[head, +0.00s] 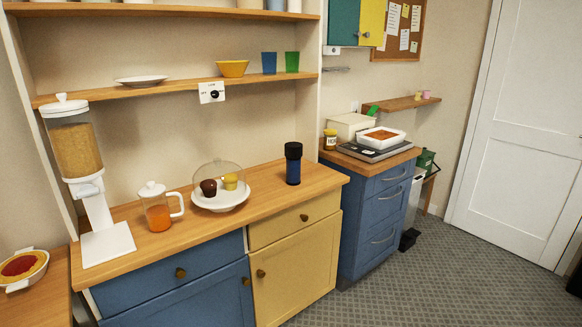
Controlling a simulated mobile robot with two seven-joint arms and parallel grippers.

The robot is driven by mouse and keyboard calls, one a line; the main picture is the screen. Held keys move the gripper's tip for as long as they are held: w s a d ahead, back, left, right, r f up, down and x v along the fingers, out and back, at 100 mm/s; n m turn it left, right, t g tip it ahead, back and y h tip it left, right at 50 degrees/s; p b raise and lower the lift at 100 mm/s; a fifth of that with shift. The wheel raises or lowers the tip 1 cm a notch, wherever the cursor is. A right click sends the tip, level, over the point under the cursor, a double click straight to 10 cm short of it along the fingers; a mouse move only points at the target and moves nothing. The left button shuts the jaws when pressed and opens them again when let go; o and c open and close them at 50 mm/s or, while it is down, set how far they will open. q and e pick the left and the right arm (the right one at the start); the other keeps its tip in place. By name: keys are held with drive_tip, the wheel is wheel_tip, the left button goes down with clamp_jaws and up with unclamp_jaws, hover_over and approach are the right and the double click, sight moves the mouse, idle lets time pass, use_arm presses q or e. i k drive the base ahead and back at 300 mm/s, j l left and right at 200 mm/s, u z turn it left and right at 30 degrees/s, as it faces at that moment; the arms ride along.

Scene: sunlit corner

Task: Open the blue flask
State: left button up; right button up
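The blue flask (293,168) stands upright near the right end of the wooden counter. Its body is dark blue and its top is a black lid (293,150), which sits on the flask. Nothing touches the flask. Neither of my grippers shows in the head view.
A glass dome on a white stand (221,202) covers two cakes left of the flask. A pitcher with orange liquid (158,208) and a cereal dispenser (106,245) stand further left. The counter (265,204) is clear in front of the flask. A shelf (190,85) runs above.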

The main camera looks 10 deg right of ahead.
sight(293, 166)
drive_tip(key=i+l+u, duration=0.2)
drive_tip(key=i+l, duration=0.2)
drive_tip(key=l, duration=0.25)
drive_tip(key=i+l+u, duration=0.1)
drive_tip(key=l, duration=0.25)
drive_tip(key=i, duration=0.1)
